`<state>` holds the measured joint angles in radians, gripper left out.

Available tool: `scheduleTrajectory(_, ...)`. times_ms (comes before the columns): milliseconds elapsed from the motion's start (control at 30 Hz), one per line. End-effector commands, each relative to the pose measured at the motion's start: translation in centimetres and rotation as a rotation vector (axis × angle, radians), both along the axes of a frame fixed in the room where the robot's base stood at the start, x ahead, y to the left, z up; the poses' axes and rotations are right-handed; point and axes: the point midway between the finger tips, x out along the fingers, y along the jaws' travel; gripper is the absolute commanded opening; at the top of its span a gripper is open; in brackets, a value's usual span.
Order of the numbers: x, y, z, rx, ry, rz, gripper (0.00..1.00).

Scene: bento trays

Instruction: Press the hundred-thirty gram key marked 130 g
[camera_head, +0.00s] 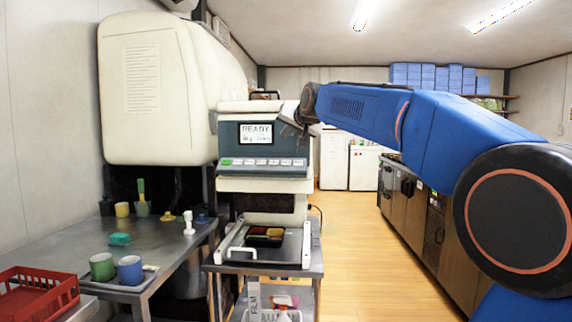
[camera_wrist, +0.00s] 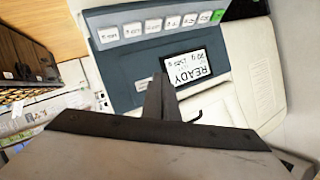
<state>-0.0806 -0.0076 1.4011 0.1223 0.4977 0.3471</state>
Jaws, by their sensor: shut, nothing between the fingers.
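The cream machine (camera_head: 262,135) has a dark blue panel with a display (camera_head: 256,132) reading READY; the line under it is too small to read surely. Below the display is a row of several white keys (camera_head: 261,162) with a green one (camera_head: 226,162) at the left end. In the wrist view the panel is turned over, with the white keys (camera_wrist: 153,26) at the top and the green key (camera_wrist: 218,15) at right. Their labels are too small to read, so I cannot tell which is 130 g. My gripper (camera_wrist: 160,80) is shut and empty, its tips appearing over the panel beside the display.
Counters (camera_head: 402,195) line the right, with open wooden floor (camera_head: 350,250) between.

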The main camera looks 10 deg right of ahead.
Motion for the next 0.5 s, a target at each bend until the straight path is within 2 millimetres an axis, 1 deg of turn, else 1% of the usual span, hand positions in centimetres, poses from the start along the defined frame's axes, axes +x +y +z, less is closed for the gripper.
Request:
scheduleTrajectory(133, 0.2, -0.1, -0.3, 0.000, 0.001, 0.000, 0.00)
scheduleTrajectory(233, 0.5, -0.2, -1.0, 0.000, 0.002, 0.000, 0.00)
scheduleTrajectory(500, 2.0, -0.7, -3.6, 0.001, 0.001, -0.001, 0.00)
